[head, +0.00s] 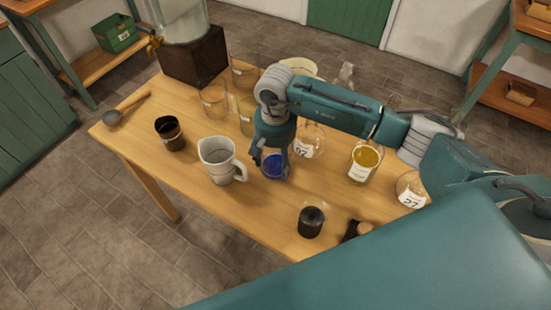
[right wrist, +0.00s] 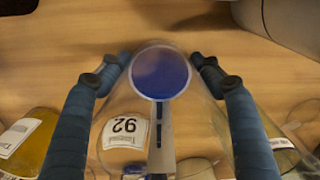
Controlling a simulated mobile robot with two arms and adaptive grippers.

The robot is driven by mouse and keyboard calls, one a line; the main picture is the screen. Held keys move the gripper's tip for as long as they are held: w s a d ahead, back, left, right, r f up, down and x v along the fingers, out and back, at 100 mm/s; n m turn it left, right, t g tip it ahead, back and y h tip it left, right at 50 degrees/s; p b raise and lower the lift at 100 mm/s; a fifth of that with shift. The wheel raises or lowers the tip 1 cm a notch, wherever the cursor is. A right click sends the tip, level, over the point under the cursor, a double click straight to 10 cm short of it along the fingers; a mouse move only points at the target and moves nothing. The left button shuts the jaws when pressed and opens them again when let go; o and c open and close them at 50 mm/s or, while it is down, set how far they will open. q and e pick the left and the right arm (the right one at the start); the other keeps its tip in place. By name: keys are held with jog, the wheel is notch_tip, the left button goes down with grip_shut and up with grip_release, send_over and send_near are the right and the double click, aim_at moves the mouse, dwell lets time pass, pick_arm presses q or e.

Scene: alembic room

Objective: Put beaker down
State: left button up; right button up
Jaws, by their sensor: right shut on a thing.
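My right gripper (head: 271,160) points down over the middle of the wooden table (head: 245,205). It is shut on a clear glass beaker with dark blue liquid (head: 273,168). In the right wrist view the two fingers of my right gripper (right wrist: 156,70) stand on either side of the beaker, and its blue content shows as a round disc (right wrist: 160,72). The beaker looks upright. I cannot tell whether its base touches the table. My left gripper is not in view.
Close by stand a measuring jug (head: 220,160) on the left and a flask labelled 92 (head: 306,148) on the right. A yellow-filled beaker (head: 364,163), a dark jar (head: 311,221) and a dark cup (head: 170,133) stand around. Empty glasses (head: 214,100) are behind.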

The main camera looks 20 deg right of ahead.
jog(key=shift+f, duration=0.2)
jog(key=o, duration=1.3)
jog(key=shift+r, duration=0.1)
jog(key=shift+o, duration=0.2)
